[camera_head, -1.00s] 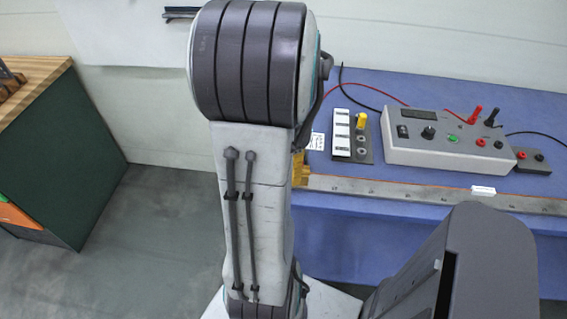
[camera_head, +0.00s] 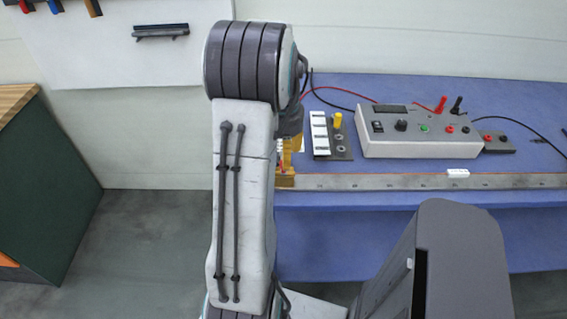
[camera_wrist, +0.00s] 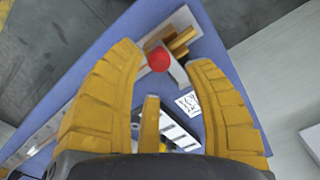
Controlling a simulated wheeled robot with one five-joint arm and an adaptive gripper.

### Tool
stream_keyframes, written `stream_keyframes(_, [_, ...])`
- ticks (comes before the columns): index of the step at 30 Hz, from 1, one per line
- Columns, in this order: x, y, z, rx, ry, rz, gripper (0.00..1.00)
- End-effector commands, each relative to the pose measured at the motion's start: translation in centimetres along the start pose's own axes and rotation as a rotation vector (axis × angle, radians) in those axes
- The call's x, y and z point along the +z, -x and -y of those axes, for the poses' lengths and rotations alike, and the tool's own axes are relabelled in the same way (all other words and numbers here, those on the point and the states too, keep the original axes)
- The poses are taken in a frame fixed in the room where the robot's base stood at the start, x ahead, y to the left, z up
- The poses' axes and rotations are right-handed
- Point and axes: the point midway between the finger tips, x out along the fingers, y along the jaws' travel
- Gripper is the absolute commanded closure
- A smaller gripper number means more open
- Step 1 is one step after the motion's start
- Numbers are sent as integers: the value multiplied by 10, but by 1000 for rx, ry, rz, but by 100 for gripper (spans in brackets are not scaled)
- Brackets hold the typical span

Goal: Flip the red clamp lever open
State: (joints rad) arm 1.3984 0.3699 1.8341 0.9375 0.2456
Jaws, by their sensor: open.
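The red clamp lever shows as a round red end (camera_wrist: 158,59) in the wrist view, beside brass-coloured clamp blocks (camera_wrist: 180,42) at the end of the metal rail. My gripper (camera_wrist: 172,62) has its yellow fingers spread apart, with the red end between the fingertips and nothing held. I cannot tell how far below the fingertips the red end lies. In the head view the brass clamp (camera_head: 284,178) shows at the rail's left end, partly hidden by my arm, and the lever is mostly hidden there.
The metal rail (camera_head: 400,182) runs along the front of the blue bench (camera_head: 340,205). A strip with white tiles (camera_head: 320,133) and a grey instrument box (camera_head: 385,142) with red and black plugs stand behind it. Cables lie across the bench. Open floor lies left of the bench.

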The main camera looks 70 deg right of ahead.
Motion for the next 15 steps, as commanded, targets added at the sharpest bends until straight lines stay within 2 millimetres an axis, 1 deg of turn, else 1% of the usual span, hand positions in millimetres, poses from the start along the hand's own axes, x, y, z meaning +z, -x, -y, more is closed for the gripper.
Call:
stream_keyframes(1, [1, -8, 0, 1, 1, 5, 53])
stream_keyframes(6, [1, -26, 0, 1, 1, 4, 53])
stream_keyframes(10, [0, -34, 0, 0, 1, 2, 53])
stream_keyframes(15, [0, -39, 0, 0, 1, 1, 53])
